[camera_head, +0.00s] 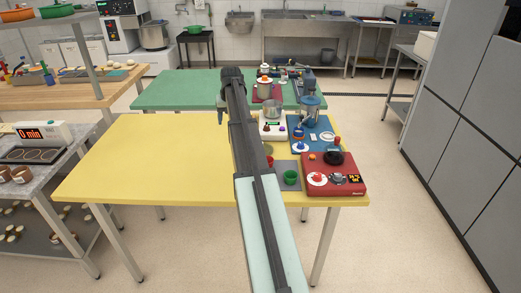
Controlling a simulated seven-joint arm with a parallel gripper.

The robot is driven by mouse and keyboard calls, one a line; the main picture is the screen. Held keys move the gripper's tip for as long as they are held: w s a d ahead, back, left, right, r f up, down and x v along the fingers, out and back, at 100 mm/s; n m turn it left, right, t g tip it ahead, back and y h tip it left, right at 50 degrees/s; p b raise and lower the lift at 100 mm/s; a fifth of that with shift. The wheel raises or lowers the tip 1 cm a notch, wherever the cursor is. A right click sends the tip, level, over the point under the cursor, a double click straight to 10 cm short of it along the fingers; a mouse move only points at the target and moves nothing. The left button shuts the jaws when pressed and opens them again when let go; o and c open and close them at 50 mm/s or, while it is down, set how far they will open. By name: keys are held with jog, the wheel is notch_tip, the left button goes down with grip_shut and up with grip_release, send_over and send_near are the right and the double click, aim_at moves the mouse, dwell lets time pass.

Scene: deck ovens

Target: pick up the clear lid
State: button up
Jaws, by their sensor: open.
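My gripper (222,114) is at the far end of my arm, above the near edge of the green table (175,92). It is mostly hidden behind my arm, and one finger shows at its left. It is open, and I see nothing held in it. I cannot pick out a clear lid with certainty. A clear or silvery round vessel (272,107) stands on a pale device right of my gripper.
The yellow table (140,160) is bare left of my arm. A lidded pot (265,88) stands on a red mat on the green table.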

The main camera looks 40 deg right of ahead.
jog(key=s+d+r+g, duration=0.2)
jog(key=s+d, duration=0.6)
jog(key=s, duration=0.3)
jog(key=shift+m, duration=0.4)
jog(key=f, duration=0.9)
jog(key=w+d+f, duration=0.1)
jog(key=f, duration=0.3)
jog(key=shift+d+f, duration=0.1)
jog(key=shift+f, duration=0.15)
jog(key=shift+c, duration=0.4)
grip_shut()
jog(key=shift+r, duration=0.1)
